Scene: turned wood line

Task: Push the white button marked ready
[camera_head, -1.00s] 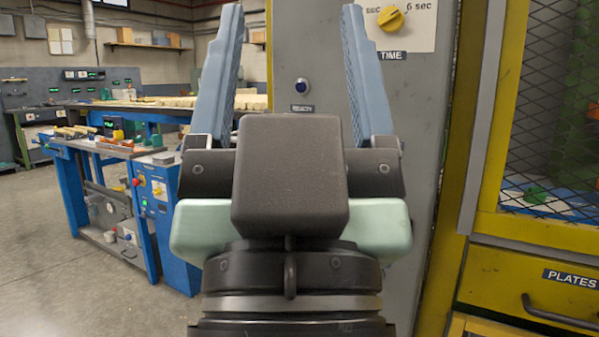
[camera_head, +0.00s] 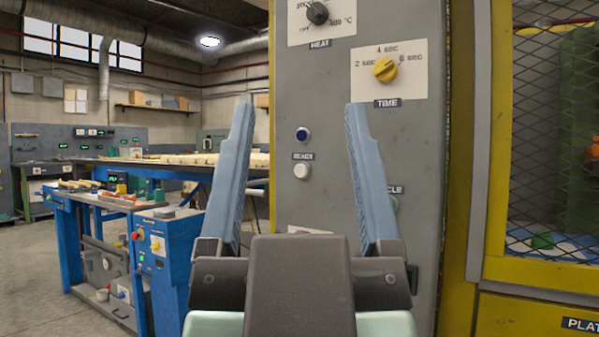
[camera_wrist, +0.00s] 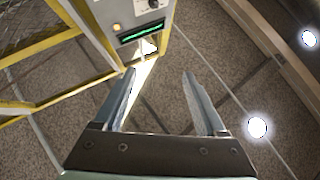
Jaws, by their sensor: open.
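The white button (camera_head: 302,171) sits on the grey control panel (camera_head: 340,85), just below a small label that looks like "READY". A dark blue round button or lamp (camera_head: 302,134) is above that label. My gripper (camera_head: 299,108) is open and empty, its two blue-grey fingers pointing up in front of the panel. In the head view the white button shows between the fingers. The fingers do not visibly touch it. In the wrist view my gripper (camera_wrist: 160,75) is also open with nothing between the fingers, and the white button does not show.
The panel also carries a yellow TIME knob (camera_head: 386,69), a black HEAT knob (camera_head: 317,12) and a green button (camera_head: 394,204) partly behind the right finger. A yellow-framed mesh guard (camera_head: 545,130) stands at right. A blue workbench (camera_head: 165,255) stands at left, with open floor before it.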

